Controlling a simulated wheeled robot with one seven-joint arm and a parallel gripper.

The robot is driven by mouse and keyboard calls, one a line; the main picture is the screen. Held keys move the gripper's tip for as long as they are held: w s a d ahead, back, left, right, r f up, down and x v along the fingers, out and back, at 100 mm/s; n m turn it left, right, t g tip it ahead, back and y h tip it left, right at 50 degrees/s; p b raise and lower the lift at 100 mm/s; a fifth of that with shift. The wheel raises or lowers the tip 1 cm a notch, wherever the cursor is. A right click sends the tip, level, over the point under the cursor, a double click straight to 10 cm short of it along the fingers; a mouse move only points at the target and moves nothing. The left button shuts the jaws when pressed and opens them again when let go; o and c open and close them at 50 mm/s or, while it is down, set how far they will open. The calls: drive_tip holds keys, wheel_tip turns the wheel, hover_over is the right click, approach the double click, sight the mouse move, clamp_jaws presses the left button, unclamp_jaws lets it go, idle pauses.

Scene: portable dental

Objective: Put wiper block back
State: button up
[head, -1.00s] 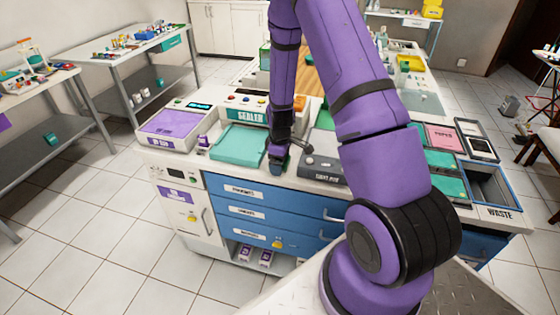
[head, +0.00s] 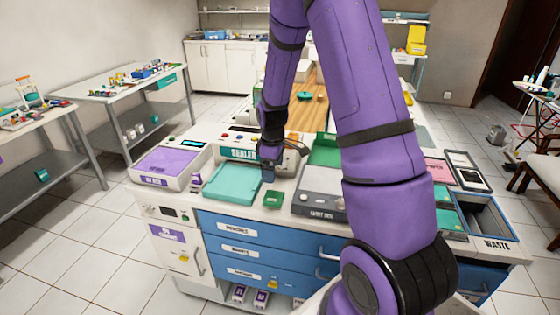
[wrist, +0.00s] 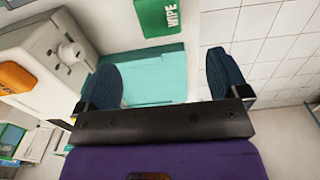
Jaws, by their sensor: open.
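The wiper block, a green block marked WIPE (wrist: 163,17), shows at the top edge of the wrist view, partly cut off. In the head view a small green block (head: 273,199) lies on the counter strip between the teal tray (head: 233,185) and the grey box with a knob. My gripper (head: 268,180) hangs just behind the block in the head view. In the wrist view my gripper (wrist: 165,80) has its dark blue fingers wide apart with nothing between them. The block lies beyond the fingertips, apart from them.
The sealer (head: 238,152) stands behind the teal tray, with the purple tray (head: 170,162) to its left. The grey box (head: 318,203) is close on the right of the block.

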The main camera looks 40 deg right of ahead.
drive_tip(key=s+a+r+m+t, duration=0.1)
drive_tip(key=s+a+r, duration=0.2)
drive_tip(key=r, duration=0.4)
drive_tip(key=s+a+r+m+t, duration=0.1)
drive_tip(key=s+a+r, duration=0.15)
drive_tip(key=r, duration=0.45)
drive_tip(key=s+a+r+m+t, duration=0.1)
drive_tip(key=s+a+r+m, duration=0.15)
drive_tip(key=r, duration=0.45)
drive_tip(key=s+a+r+m+t, duration=0.1)
drive_tip(key=s+r, duration=0.3)
drive_tip(key=s, duration=0.5)
drive_tip(key=s+a+r+m+t, duration=0.1)
drive_tip(key=s+a+r, duration=0.3)
drive_tip(key=s, duration=0.5)
drive_tip(key=shift+s+r+m, duration=0.25)
drive_tip(key=shift+r+m, duration=0.3)
drive_tip(key=shift+r, duration=0.15)
